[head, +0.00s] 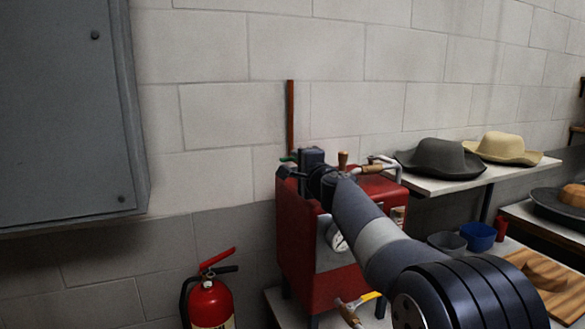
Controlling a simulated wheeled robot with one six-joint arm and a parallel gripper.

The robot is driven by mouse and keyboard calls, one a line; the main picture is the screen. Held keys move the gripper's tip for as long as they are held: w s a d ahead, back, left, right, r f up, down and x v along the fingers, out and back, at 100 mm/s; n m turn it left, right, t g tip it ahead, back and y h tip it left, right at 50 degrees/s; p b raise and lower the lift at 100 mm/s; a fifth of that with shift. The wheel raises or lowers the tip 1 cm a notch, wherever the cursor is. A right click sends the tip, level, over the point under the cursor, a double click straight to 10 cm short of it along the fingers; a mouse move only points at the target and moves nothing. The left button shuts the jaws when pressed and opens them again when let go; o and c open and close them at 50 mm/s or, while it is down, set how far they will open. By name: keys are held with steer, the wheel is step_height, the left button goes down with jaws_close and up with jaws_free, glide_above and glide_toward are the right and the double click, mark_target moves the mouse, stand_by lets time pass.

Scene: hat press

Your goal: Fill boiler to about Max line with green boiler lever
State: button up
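The boiler (297,255) is a red box-shaped machine in the middle of the head view, with a round white gauge (336,237) on its front. My arm covers part of the front and top. A small piece of the green boiler lever (288,159) shows at the boiler's top left. My gripper (284,173) is at the top left of the boiler, close to the green lever. I cannot tell whether it touches the lever or whether its fingers are open. No Max line can be made out.
A red fire extinguisher (211,302) stands at the lower left. A grey wall cabinet (65,110) is at the left. A shelf (431,187) at the right holds a dark hat (440,156) and a tan hat (503,147). A blue cup (479,237) stands on the table below.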

mark_target(293, 160)
steer(key=b+v, duration=0.2)
steer(key=v, duration=0.4)
steer(key=shift+s+d, duration=0.1)
steer(key=shift+s, duration=0.15)
steer(key=p+x, duration=0.5)
steer(key=x, duration=0.6)
stand_by(0.5)
